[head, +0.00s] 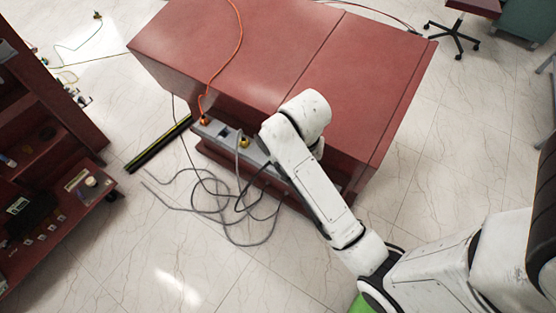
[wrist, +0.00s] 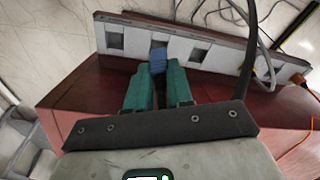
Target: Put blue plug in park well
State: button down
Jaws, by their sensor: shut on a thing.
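The blue plug (wrist: 157,60) is between the teal fingertips of my gripper (wrist: 158,72), which is shut on it. In the wrist view the plug is in front of the grey panel (wrist: 222,58), lined up with one square well (wrist: 158,44) whose upper part shows above it. I cannot tell whether the plug touches or enters the well. Other square wells show to the left (wrist: 115,40) and right (wrist: 198,55). In the head view the grey panel (head: 215,130) runs along the red cabinet's side; my arm hides my gripper and the blue plug.
An orange plug (head: 204,120) and a yellow plug (head: 244,143) sit at the panel's left part. Loose grey and black cables (head: 225,205) lie on the floor before the red cabinet (head: 290,60). A black cable (wrist: 250,50) crosses the panel. A red shelf (head: 65,140) stands left.

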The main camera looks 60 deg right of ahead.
jog(key=w+d+f, duration=0.1)
jog(key=w+f, duration=0.2)
jog(key=w+d+f, duration=0.1)
jog(key=w+f, duration=0.1)
jog(key=w, duration=0.1)
jog(key=w+d+f, duration=0.2)
jog(key=w+f, duration=0.1)
jog(key=w, duration=0.1)
jog(key=shift+f+p, duration=0.3)
jog(key=shift+p, duration=0.05)
jog(key=shift+f+p, duration=0.3)
jog(key=shift+f, duration=1.2)
jog(key=shift+f, duration=0.1)
jog(key=c, duration=1)
grip_release()
